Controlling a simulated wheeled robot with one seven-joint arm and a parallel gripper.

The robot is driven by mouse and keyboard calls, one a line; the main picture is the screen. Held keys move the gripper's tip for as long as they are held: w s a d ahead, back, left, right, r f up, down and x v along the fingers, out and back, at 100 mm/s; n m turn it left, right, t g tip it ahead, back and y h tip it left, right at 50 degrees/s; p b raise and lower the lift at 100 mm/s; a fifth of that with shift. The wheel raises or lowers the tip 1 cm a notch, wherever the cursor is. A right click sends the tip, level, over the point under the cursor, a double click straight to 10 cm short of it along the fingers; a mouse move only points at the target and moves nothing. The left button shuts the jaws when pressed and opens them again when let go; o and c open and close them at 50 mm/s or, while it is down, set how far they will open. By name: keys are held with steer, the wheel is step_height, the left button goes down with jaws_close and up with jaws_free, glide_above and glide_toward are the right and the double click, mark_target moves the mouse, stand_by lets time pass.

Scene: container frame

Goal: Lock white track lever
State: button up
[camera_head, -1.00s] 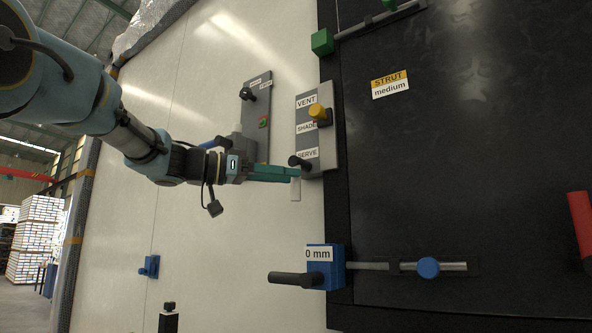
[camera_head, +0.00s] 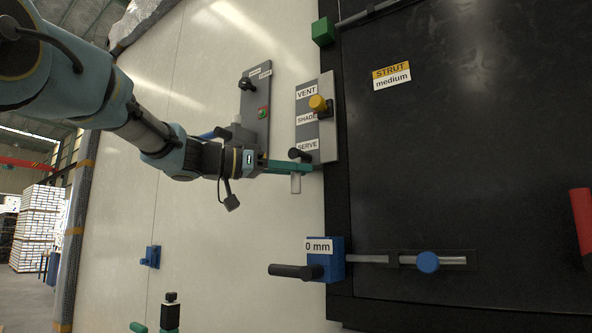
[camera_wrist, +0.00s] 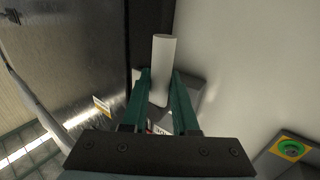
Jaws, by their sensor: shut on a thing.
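The white track lever (camera_head: 295,184) is a short pale bar just below the grey VENT/SHADE/SERVE panel, left of the dark door's frame. My gripper (camera_head: 308,168) reaches it from the left, its green fingers crossing the lever's upper part. In the wrist view the lever (camera_wrist: 162,60) is a white cylinder standing between the two green fingertips of my gripper (camera_wrist: 162,76). The fingers are closed around it, and its far end sticks out past them. The lever's base and track are hidden by the fingers and palm.
The grey panel (camera_head: 328,140) with a yellow knob (camera_head: 318,103) and a black knob (camera_head: 298,155) sits right above my fingers. A second grey panel (camera_head: 256,120) is behind my wrist. A blue latch (camera_head: 333,262) with a black handle is lower down. The white wall between is clear.

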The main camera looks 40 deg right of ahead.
jaws_close()
stand_by(0.8)
steer(key=shift+w+f+b, duration=0.1)
steer(key=shift+b, duration=0.4)
steer(key=shift+w+m+y+b, duration=0.1)
steer(key=shift+m+y+b, duration=0.3)
steer(key=shift+m+b, duration=0.3)
steer(key=shift+w+a+m+t+y+b, duration=0.1)
steer(key=shift+w+m+t+y+b, duration=0.25)
steer(key=shift+b, duration=0.55)
steer(key=r+m+t+y, duration=0.1)
steer(key=m+t, duration=0.1)
steer(key=m, duration=0.1)
steer(key=w+r+m+t+y, duration=0.1)
steer(key=m+t+y, duration=0.1)
steer(key=m+t, duration=0.1)
steer(key=w+r+m+t+y, duration=0.1)
steer(key=m+t, duration=0.2)
steer(key=shift+a+r+y+p, duration=0.25)
steer(key=shift+a+y+p, duration=0.05)
steer(key=shift+y+p, duration=0.1)
